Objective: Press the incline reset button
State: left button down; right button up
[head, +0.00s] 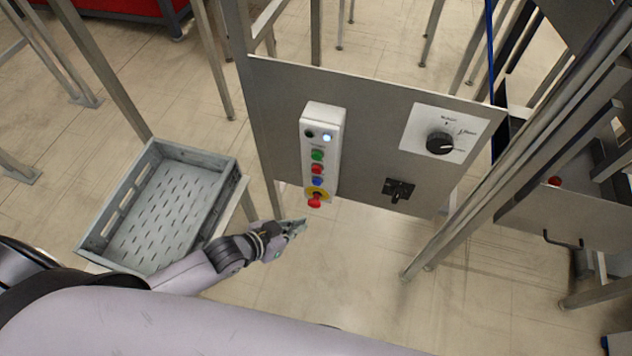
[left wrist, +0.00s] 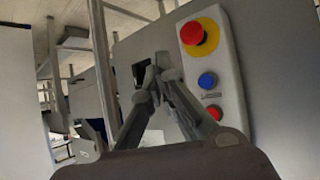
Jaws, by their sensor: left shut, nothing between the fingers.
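A white control box (head: 322,150) is fixed to a grey metal panel (head: 270,120). It carries a green button (head: 317,155), a red button (head: 317,169), a blue button (head: 317,181) and a red emergency stop on a yellow ring (head: 315,201). Their labels are too small to read. The blue button (left wrist: 207,81) also shows in the left wrist view, between the emergency stop (left wrist: 196,34) and the red button (left wrist: 215,112). My left gripper (head: 301,225) is shut and empty, just below the box in the head view. In the left wrist view its fingertips (left wrist: 160,64) are beside the box. My right gripper is not in view.
A grey slotted crate (head: 165,212) stands left of the panel, close to my left arm. A rotary knob (head: 439,143) and a black switch (head: 398,190) are on the panel's right side. Metal posts stand to the right. The floor below the panel is clear.

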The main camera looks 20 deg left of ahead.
aim_at(316, 182)
pick_arm(q)
jog(key=w+b, duration=0.3)
jog(key=w, duration=0.5)
jog(key=shift+w+b, duration=0.35)
jog(key=shift+w+d, duration=0.1)
dwell(1.1)
jog(key=shift+w, duration=0.3)
jog(key=shift+w, duration=0.5)
dwell(0.8)
jog(key=shift+s+r, duration=0.1)
jog(key=shift+s+p, duration=0.7)
jog(key=shift+s, duration=0.1)
